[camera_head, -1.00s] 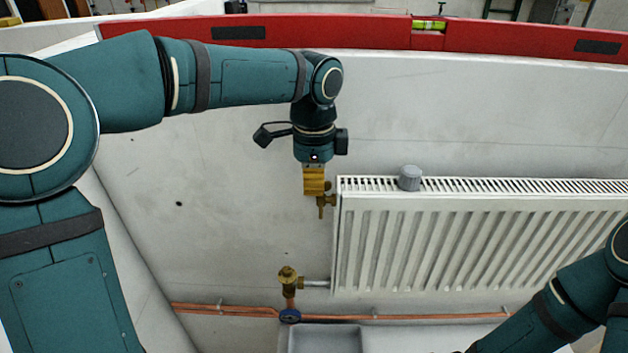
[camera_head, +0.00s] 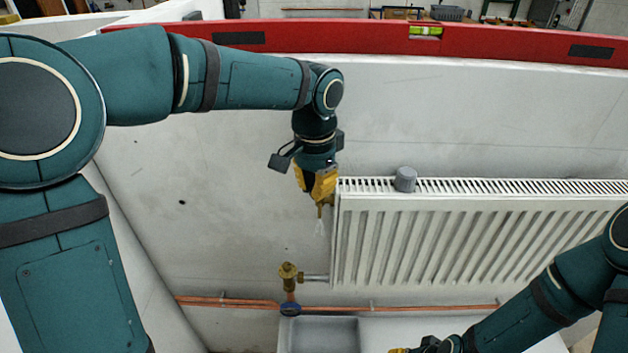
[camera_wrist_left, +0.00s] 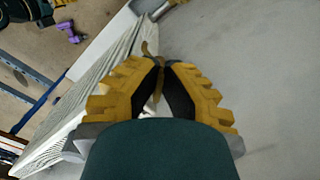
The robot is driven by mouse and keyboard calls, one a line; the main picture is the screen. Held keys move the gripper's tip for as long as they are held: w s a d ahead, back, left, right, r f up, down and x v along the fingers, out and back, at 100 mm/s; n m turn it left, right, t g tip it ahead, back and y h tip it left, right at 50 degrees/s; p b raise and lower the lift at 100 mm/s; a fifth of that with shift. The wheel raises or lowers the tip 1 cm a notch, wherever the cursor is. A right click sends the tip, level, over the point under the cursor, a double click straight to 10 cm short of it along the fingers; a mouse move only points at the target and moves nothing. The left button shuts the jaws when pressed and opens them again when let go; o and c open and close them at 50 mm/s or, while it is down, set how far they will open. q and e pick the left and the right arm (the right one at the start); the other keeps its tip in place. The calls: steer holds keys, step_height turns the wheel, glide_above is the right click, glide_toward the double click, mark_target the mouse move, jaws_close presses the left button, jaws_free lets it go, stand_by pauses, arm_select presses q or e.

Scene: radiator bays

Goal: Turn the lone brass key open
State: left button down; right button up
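The brass key (camera_head: 320,210) is at the upper left corner of the white radiator (camera_head: 345,240). My left gripper (camera_head: 322,196) is at it from above, with its yellow fingers turned at an angle and hiding most of the key. In the left wrist view the fingertips (camera_wrist_left: 158,62) come together around the brass key (camera_wrist_left: 147,47), which shows between and beyond them. A faint pale streak, perhaps water, hangs below the key in the head view. My right gripper (camera_head: 399,350) barely shows at the bottom edge, and its fingers are mostly cut off.
A brass valve (camera_head: 289,275) with a blue ring sits on copper pipes (camera_head: 230,302) below. A grey knob (camera_head: 405,180) stands on the radiator's top. A grey tray (camera_head: 283,335) lies at the bottom. A red spirit level (camera_head: 350,28) runs along the wall top. Wall left of the radiator is bare.

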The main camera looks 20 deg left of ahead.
arm_select(q)
steer(key=shift+s+d+n, duration=0.1)
steer(key=shift+n, duration=0.7)
steer(key=c, duration=1.1)
jaws_free()
step_height(320, 180, up, 8)
steer(key=shift+f, duration=0.1)
steer(key=shift+c, duration=0.4)
